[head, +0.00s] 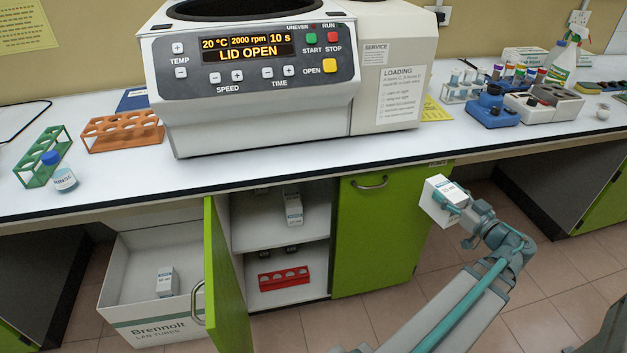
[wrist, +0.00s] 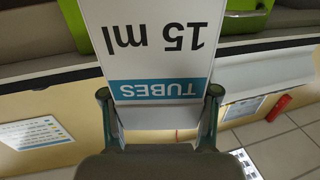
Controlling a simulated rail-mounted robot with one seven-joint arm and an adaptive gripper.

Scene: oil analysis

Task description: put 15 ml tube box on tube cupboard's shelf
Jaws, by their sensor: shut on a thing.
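My gripper (head: 456,205) is shut on a white box (head: 440,190) and holds it in the air, in front and to the right of the cupboard. In the wrist view the box (wrist: 150,50) fills the space between the fingers (wrist: 158,108); its label reads 15 ml TUBES, upside down. The cupboard under the bench has its left green door (head: 226,275) open and its right green door (head: 375,232) shut. Its upper shelf (head: 305,232) bears a white box (head: 293,207) with bare room around it. The lower level holds a red rack (head: 284,279).
A large Brennolt lab tubes carton (head: 115,290) with a small box (head: 167,282) in it stands left of the open door. The bench top (head: 300,160) with its front edge overhangs the cupboard. A centrifuge (head: 250,85), lid open, stands on it.

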